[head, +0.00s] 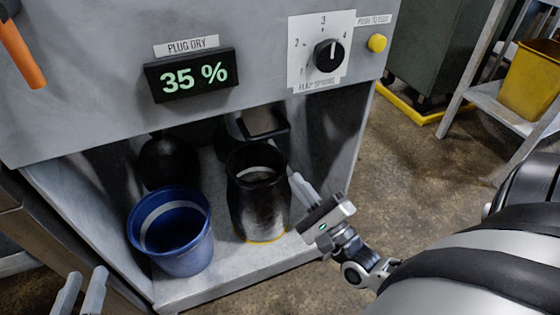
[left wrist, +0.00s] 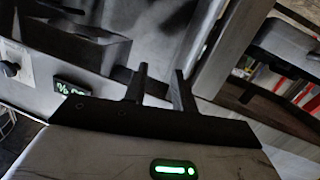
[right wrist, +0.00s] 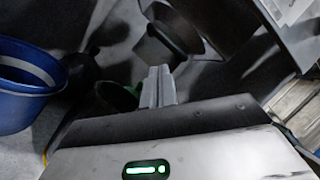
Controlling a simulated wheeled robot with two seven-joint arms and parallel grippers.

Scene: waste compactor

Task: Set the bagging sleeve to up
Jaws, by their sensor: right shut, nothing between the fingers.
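A black, tall, sleeve-like body (head: 258,205), which looks like the bagging sleeve, stands upright in the machine's lower bay. It has a pale band inside its open top and a yellow edge at its foot. A dark square outlet (head: 264,124) is behind and above it. My right gripper (head: 294,178) is shut and empty, beside the sleeve's upper right side; I cannot tell whether it touches. In the right wrist view, the shut fingers (right wrist: 158,85) point toward the dark bay. My left gripper (head: 82,288) is open and empty at the lower left; its parted fingers show in the left wrist view (left wrist: 161,88).
A blue bucket (head: 171,232) stands left of the sleeve, with a dark round thing (head: 166,162) behind it. Above are a "35 %" display (head: 192,75), a black knob (head: 328,55) and a yellow button (head: 377,43).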

